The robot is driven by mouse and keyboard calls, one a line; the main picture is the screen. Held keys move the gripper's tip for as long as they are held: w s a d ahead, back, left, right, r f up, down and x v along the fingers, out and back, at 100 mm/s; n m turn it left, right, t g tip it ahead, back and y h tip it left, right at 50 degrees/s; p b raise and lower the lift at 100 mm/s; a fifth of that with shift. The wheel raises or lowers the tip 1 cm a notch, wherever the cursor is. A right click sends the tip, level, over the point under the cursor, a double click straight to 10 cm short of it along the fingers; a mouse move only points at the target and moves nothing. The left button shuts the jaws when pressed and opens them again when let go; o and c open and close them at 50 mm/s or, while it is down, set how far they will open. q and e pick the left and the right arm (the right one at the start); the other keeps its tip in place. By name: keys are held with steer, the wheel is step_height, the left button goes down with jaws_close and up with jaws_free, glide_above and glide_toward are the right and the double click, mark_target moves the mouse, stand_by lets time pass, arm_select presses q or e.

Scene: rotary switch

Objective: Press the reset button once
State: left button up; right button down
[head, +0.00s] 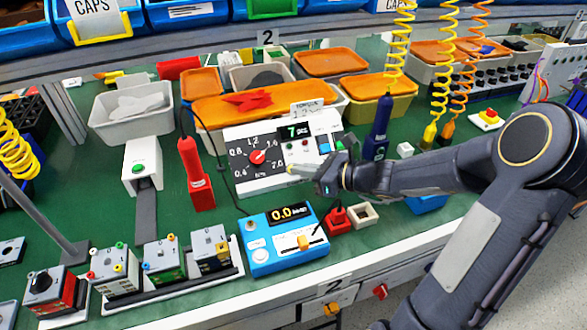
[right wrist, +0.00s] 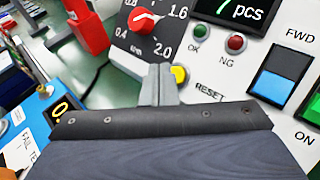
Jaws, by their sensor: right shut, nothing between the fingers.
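The white control panel (head: 240,176) stands on the green bench in the head view, with a red dial (head: 258,157) and a small display reading 7. In the right wrist view the yellow reset button (right wrist: 180,75) sits left of the word RESET, below the dial (right wrist: 143,20). My right gripper (head: 293,169) is shut and empty at the panel's lower front. In the right wrist view its fingertips (right wrist: 160,80) are just left of the button and cover part of its edge. I cannot tell whether they touch it. My left gripper is not in view.
A blue meter (head: 285,238) stands in front of the panel. A red tool (head: 196,172) is upright on the left. The panel's blue rocker switch (right wrist: 272,88) and green button (right wrist: 311,108) are right of my gripper. Bins line the back.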

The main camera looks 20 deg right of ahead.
steer(key=shift+f, duration=0.1)
steer(key=shift+w+f, duration=0.2)
steer(key=shift+w, duration=0.1)
steer(key=shift+w+f+b, duration=0.3)
steer(key=shift+b, duration=0.15)
stand_by(0.6)
stand_by(0.3)
steer(key=shift+s+r+p, duration=0.45)
steer(key=shift+s+r, duration=0.15)
steer(key=s+r+p, duration=0.2)
steer(key=shift+s+r, duration=0.15)
steer(key=shift+r, duration=0.15)
steer(key=shift+s+a+r+p, duration=0.1)
steer(key=shift+s+r+p, duration=0.35)
steer(key=shift+s, duration=0.2)
